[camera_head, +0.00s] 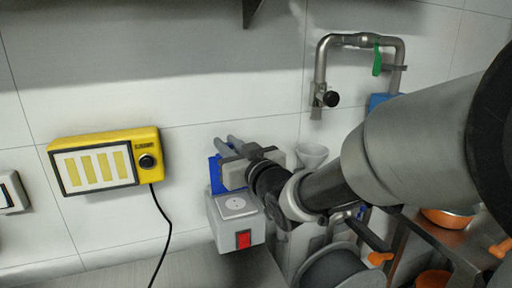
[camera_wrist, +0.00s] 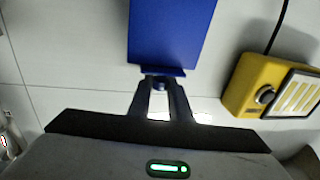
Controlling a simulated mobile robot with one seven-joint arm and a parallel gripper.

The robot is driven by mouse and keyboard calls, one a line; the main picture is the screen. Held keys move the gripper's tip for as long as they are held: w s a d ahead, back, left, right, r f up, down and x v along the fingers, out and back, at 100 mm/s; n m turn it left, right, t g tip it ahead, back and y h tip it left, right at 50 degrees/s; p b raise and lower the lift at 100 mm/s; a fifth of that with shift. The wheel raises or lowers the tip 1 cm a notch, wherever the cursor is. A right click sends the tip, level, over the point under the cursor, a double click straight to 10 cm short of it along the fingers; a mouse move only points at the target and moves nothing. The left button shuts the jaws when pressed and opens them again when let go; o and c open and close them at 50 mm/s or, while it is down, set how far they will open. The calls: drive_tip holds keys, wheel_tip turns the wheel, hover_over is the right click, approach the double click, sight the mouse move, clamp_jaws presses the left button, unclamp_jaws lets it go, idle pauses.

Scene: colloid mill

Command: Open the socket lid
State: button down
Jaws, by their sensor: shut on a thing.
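The socket box (camera_head: 238,232) is white with a red switch on its front, against the tiled wall. Its round socket face (camera_head: 238,206) shows uncovered on top. The blue lid (camera_head: 215,176) stands raised at the back of the box, partly hidden by my gripper (camera_head: 226,145). In the wrist view the blue lid (camera_wrist: 172,32) fills the top middle, with a small tab at its near edge. My gripper (camera_wrist: 161,88) is shut on that tab. The lid's hinge is hidden.
A yellow control box (camera_head: 105,162) with a black knob hangs on the wall to the left, its black cable running down. A steel pipe (camera_head: 320,70) with a green handle is on the wall at upper right. Metal mill parts and an orange-rimmed bowl (camera_head: 448,217) are at lower right.

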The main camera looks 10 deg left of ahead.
drive_tip(key=s+f+b, duration=0.1)
drive_tip(key=b, duration=0.2)
drive_tip(key=shift+d+t, duration=0.3)
drive_tip(key=s+b, duration=0.1)
drive_tip(key=s+d+b, duration=0.1)
drive_tip(key=b, duration=0.1)
drive_tip(key=shift+s+d+y, duration=0.3)
drive_tip(key=shift+s, duration=0.05)
drive_tip(key=c, duration=1.6)
unclamp_jaws()
drive_tip(key=shift+r, duration=0.1)
drive_tip(key=shift+d, duration=0.1)
